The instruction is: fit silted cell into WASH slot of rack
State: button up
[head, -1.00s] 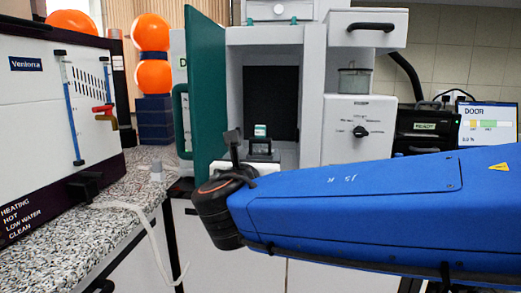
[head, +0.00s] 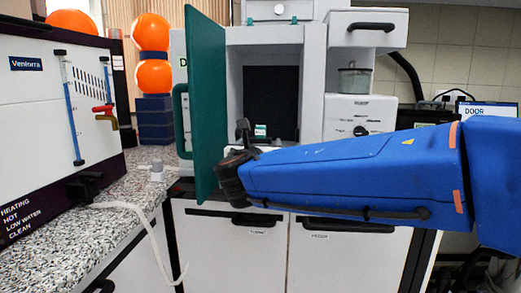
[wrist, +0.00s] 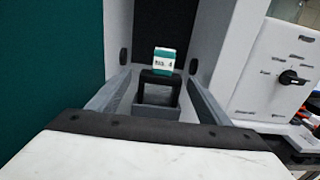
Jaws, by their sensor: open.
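A dark handled block (wrist: 158,92) stands inside the open chamber, with a small white-and-teal label tag (wrist: 164,61) showing above its handle. I cannot tell whether it is the silted cell. In the head view the tag (head: 260,130) shows just above my arm, and the block below it is mostly hidden. My gripper (wrist: 158,62) is open, its two grey fingers reaching forward on either side of the handle with gaps to both. In the head view my gripper (head: 243,132) is at the chamber mouth, largely hidden by my wrist. I cannot make out the rack or a WASH slot.
The teal door (head: 205,105) stands open close on the left of my wrist. The grey cabinet wall (head: 312,85) bounds the chamber on the right. A knob panel (head: 358,115) is further right. A speckled counter (head: 135,190) with a white hose (head: 150,235) lies left.

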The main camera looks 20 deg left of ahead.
jog(key=c, duration=1.3)
jog(key=shift+r, duration=0.1)
